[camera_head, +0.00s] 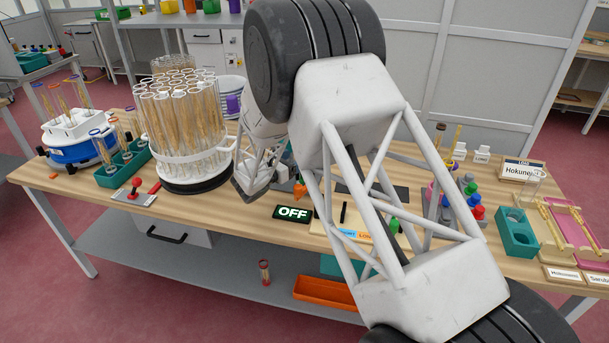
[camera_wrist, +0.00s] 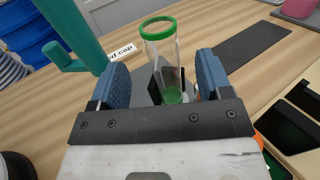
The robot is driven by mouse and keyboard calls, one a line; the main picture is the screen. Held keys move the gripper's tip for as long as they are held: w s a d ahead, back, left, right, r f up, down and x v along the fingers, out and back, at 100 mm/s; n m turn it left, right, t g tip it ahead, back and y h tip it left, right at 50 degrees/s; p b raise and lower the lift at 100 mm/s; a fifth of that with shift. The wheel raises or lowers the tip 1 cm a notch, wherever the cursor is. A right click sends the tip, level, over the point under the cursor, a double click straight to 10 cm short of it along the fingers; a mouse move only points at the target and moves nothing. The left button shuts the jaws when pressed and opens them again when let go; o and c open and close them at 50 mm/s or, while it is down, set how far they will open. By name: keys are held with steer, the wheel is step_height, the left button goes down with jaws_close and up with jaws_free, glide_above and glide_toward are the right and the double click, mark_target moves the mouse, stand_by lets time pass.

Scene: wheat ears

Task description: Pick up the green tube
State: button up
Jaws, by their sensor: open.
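The green tube (camera_wrist: 163,68) is a clear tube with a green rim and a green patch low inside, seen in the wrist view. It stands nearly upright in the picture, between the two blue fingers of my gripper (camera_wrist: 161,80). The fingers are apart, with a visible gap on each side of the tube. The tube's lower end is partly hidden behind the gripper's dark front edge. In the head view my arm covers the middle of the table, and I cannot make out the tube there.
A teal post (camera_wrist: 75,32) with a side arm stands close to the left finger. A large round rack (camera_head: 190,177) of tubes stands left on the wooden table. An OFF sign (camera_head: 293,213) lies near the front edge. A teal holder (camera_head: 517,240) stands at right.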

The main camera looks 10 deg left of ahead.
steer(key=shift+x, duration=1.15)
steer(key=shift+f+x, duration=0.1)
steer(key=shift+x, duration=1.2)
steer(key=shift+f+x, duration=0.15)
steer(key=shift+x, duration=1.15)
steer(key=c, duration=1.2)
steer(key=shift+r, duration=0.1)
steer(key=shift+c, duration=0.2)
